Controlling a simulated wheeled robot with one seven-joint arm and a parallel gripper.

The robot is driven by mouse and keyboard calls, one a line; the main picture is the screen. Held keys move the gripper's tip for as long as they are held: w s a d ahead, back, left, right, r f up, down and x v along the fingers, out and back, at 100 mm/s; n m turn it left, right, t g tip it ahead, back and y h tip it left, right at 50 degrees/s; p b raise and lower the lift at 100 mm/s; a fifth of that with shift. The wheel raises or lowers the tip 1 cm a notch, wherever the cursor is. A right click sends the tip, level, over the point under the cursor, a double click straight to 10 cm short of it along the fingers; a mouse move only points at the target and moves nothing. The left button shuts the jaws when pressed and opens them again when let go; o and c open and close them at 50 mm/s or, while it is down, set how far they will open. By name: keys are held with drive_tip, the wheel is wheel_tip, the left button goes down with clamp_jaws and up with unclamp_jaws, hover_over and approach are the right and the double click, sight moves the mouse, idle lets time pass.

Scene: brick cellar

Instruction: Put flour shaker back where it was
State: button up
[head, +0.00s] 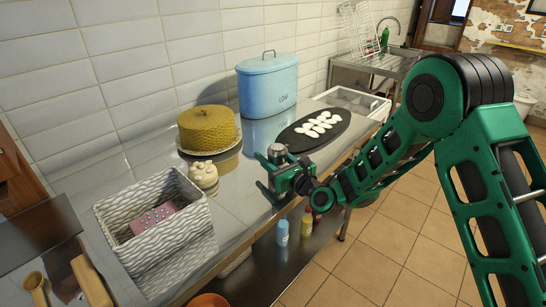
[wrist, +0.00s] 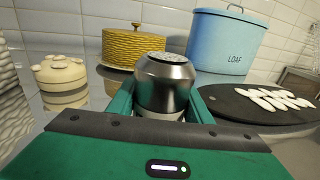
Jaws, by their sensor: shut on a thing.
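The flour shaker (wrist: 165,85) is a silver metal can with a perforated top. In the wrist view it stands upright between the two fingers of my gripper (wrist: 160,108). In the head view the shaker (head: 277,153) shows just above my gripper (head: 280,172), near the front edge of the counter. My gripper is shut on it. The fingers and palm hide the shaker's lower part, so I cannot tell whether its base touches the counter.
A black oval board (head: 303,136) with white pieces lies right of the shaker. Behind are a yellow cake-shaped dish (head: 208,128) and a blue LOAF bin (head: 268,86). A cream lidded jar (head: 203,177) and a woven basket (head: 165,248) stand left. Bare counter (head: 240,190) lies between jar and gripper.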

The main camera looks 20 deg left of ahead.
sight(283, 165)
drive_tip(key=o, duration=1.2)
drive_tip(key=shift+o, duration=0.2)
drive_tip(key=v, duration=1.1)
drive_tip(key=shift+s+d+r, duration=0.1)
drive_tip(key=shift+s+d, duration=0.2)
drive_tip(key=shift+d, duration=0.05)
